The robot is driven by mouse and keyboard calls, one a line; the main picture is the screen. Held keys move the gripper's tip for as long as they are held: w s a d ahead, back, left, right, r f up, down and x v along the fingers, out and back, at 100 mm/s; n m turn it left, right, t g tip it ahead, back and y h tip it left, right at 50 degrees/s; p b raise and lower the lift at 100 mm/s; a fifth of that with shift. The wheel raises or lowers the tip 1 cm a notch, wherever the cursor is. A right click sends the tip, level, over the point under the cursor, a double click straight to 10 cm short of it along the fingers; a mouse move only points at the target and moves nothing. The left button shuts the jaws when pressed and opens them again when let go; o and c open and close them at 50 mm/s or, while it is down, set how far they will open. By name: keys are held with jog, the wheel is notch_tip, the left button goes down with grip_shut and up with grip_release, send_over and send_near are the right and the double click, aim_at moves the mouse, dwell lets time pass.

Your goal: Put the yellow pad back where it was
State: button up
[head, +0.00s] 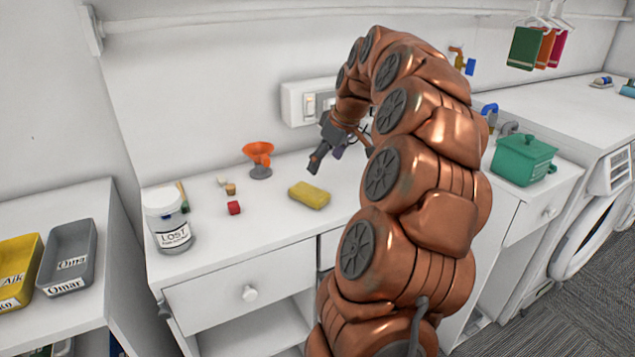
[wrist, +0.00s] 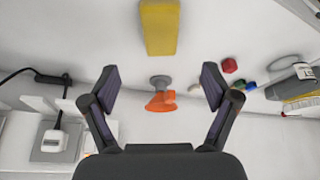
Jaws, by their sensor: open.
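The yellow pad (head: 309,195) lies flat on the white counter, right of a small red cube. In the wrist view the yellow pad (wrist: 158,27) is at the top, beyond the fingertips. My gripper (head: 317,160) is above the counter, a little behind and above the pad, and apart from it. In the wrist view my gripper (wrist: 158,80) is open, with nothing between its fingers touching them. An orange funnel-like thing (wrist: 160,100) shows farther off between the fingers.
The orange funnel-like thing (head: 259,158) stands near the wall. A red cube (head: 234,208) and small blocks lie left of the pad. A jar labelled LOST (head: 169,222) stands at the counter's left. A switch box (head: 309,102) is on the wall. A green pot (head: 523,160) is at right.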

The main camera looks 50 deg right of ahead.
jog(key=s+a+f+n+g+y, duration=0.1)
jog(key=s+a+f+g, duration=0.15)
jog(key=a, duration=1.15)
jog(key=s+a+f+g, duration=0.1)
jog(key=s+a, duration=0.2)
jog(key=a, duration=1.1)
jog(key=s+a+f+g, duration=0.1)
jog(key=s+a+f, duration=0.1)
jog(key=s, duration=0.4)
jog(key=s+a+f+m+g, duration=0.1)
jog(key=s+a+f, duration=0.2)
jog(key=s, duration=0.4)
jog(key=s+a+f+g+h, duration=0.1)
jog(key=s+a+f, duration=0.2)
jog(key=s, duration=0.3)
jog(key=shift+s+a+f+m, duration=0.15)
jog(key=shift+s+a+m, duration=0.15)
jog(key=shift+a, duration=0.6)
notch_tip(320, 180, up, 4)
jog(key=p, duration=0.3)
jog(key=shift+f+p, duration=0.1)
jog(key=shift+p, duration=0.3)
